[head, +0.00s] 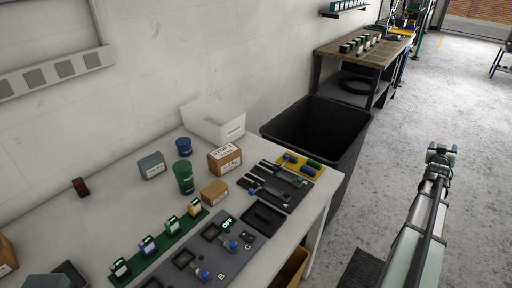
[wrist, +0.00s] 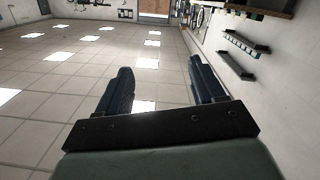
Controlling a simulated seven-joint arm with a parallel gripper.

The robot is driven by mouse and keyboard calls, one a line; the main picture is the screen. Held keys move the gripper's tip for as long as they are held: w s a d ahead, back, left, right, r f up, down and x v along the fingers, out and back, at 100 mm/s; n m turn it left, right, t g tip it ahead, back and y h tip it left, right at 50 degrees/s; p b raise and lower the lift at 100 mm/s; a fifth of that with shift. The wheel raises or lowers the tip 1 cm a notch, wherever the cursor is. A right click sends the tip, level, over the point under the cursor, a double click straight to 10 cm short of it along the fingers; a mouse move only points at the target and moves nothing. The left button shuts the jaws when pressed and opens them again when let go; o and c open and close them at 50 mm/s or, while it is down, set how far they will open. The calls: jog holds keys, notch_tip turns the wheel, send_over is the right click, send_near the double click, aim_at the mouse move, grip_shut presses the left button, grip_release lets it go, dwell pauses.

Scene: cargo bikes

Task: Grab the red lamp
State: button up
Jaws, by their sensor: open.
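A small dark red block-like object, which looks like the red lamp (head: 80,186), lies on the white table (head: 125,207) at its left part, near the wall. It is too small to make out details. My gripper (wrist: 158,72) shows in the wrist view with its two dark fingers spread apart and nothing between them. In the head view my arm stands at the right, over the floor and well away from the table; its fingers cannot be made out there. The red lamp does not show in the wrist view.
Near the lamp are a grey-green box (head: 152,165), a green cup (head: 184,178), a blue cup (head: 183,146) and cardboard boxes (head: 225,158). Panels with switches (head: 215,250) line the front. A black bin (head: 318,128) stands beyond the table. Bare tabletop surrounds the lamp.

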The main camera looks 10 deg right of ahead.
jog(key=d+r+t+h, duration=0.1)
jog(key=d+r, duration=0.2)
jog(key=r, duration=0.6)
jog(key=d+r+t+h, duration=0.1)
jog(key=d+r+h, duration=0.15)
jog(key=r, duration=0.65)
jog(key=w+a+f+n+t+y, duration=0.15)
jog(key=w+a+y, duration=0.25)
jog(key=w+a, duration=1.05)
jog(key=w+a+f+n+g+y, duration=0.1)
jog(key=w+a+f+n+y, duration=0.3)
jog(key=w+a, duration=1.1)
jog(key=w+a+f+g+y, duration=0.1)
jog(key=w+a+f+y, duration=0.2)
jog(key=a, duration=1.4)
jog(key=w+a+g+y, duration=0.1)
jog(key=w+a+y, duration=0.35)
jog(key=a, duration=1.25)
jog(key=a+f+n+g+y, duration=0.1)
jog(key=a+f+n+g, duration=0.1)
jog(key=a, duration=1.8)
jog(key=n+g+y, duration=0.2)
jog(key=n+g, duration=0.4)
jog(key=g, duration=0.2)
send_near(77, 181)
jog(key=shift+t, duration=0.25)
jog(key=x, duration=1.2)
jog(key=shift+s+d+f, duration=0.1)
jog(key=shift+s, duration=0.2)
jog(key=c, duration=1.1)
